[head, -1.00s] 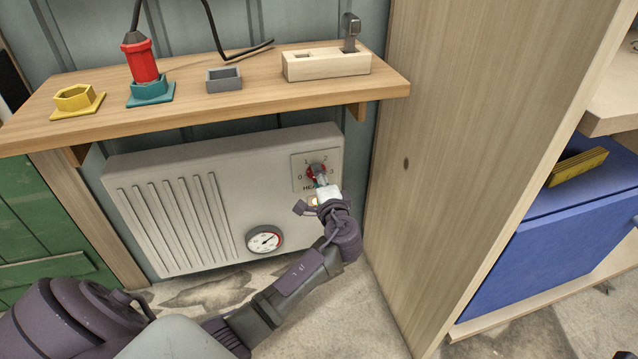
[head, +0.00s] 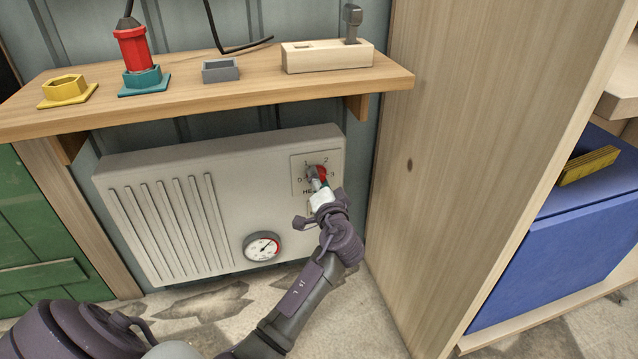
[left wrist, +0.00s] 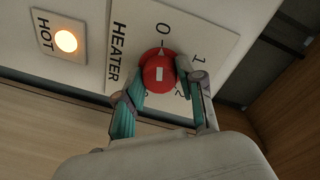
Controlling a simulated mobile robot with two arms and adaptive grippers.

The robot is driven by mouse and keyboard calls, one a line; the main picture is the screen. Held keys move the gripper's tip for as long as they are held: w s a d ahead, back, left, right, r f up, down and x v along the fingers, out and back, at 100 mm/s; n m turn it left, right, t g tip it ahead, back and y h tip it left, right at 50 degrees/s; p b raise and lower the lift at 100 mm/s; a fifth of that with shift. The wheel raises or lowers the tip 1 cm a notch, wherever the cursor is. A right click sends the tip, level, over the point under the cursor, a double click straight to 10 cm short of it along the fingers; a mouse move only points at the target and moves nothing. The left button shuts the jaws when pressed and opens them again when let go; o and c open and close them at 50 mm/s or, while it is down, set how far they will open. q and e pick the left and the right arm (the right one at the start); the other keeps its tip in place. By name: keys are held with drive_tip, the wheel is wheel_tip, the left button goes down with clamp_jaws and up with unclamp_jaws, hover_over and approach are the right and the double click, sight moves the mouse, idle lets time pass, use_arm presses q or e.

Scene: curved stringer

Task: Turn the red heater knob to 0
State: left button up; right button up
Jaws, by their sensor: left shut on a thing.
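The red heater knob (head: 321,173) sits on the number plate at the upper right of the white heater (head: 140,170). It is also in the left wrist view (left wrist: 158,73), where a white triangle on its rim points toward the 0. My left gripper (head: 317,178) is shut on the knob. In the left wrist view its two fingers (left wrist: 165,88) hold the knob from either side. They hide part of the plate's lower numbers. My right gripper is in neither view.
A wooden shelf (head: 200,91) juts out above the heater. A tall wooden panel (head: 460,120) stands close on the right. A gauge (head: 262,247) sits low on the heater. A HOT lamp (left wrist: 66,41) glows beside the HEATER plate.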

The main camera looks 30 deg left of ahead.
use_arm(q)
drive_tip(key=shift+f, duration=0.15)
drive_tip(key=o, duration=1.2)
drive_tip(key=shift+c, duration=0.2)
drive_tip(key=shift+s+d, duration=0.1)
drive_tip(key=v, duration=1.1)
drive_tip(key=shift+s+d, duration=0.25)
drive_tip(key=shift+s, duration=0.05)
